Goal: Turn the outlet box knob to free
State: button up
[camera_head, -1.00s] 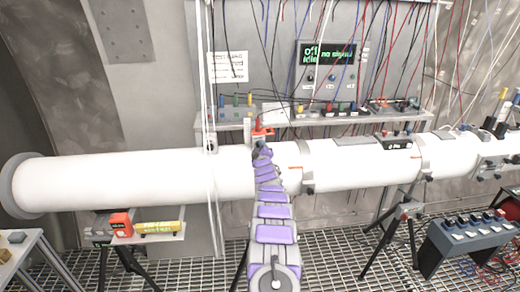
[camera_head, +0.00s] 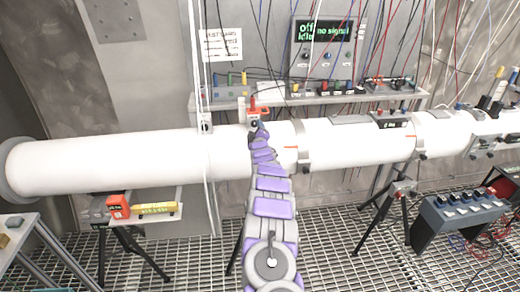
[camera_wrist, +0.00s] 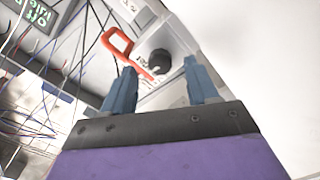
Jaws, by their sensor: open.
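The outlet box (camera_wrist: 165,92) is pale, with a round black knob (camera_wrist: 158,62) and a red-orange lever (camera_wrist: 118,46) beside it in the wrist view. My gripper (camera_wrist: 160,66) has two blue fingers, apart, with the knob between and slightly beyond their tips in the picture. I cannot tell whether the fingers touch it. The lever's lower end shows close to the left finger. In the head view, the red-orange lever (camera_head: 262,111) stands above the white pipe, and my gripper (camera_head: 255,126) is just in front of it, hiding the knob.
The large white pipe (camera_head: 120,160) runs across the scene. Behind it are a shelf (camera_head: 340,98) with coloured connectors, a display (camera_head: 323,32) and many hanging cables. A tripod (camera_head: 400,190) and a switch box (camera_head: 460,215) stand right; a side table (camera_head: 20,225) stands left.

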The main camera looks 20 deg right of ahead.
jog(key=p+v, duration=0.1)
jog(key=v, duration=1.4)
jog(key=shift+p, duration=0.3)
jog(key=shift+f, duration=0.2)
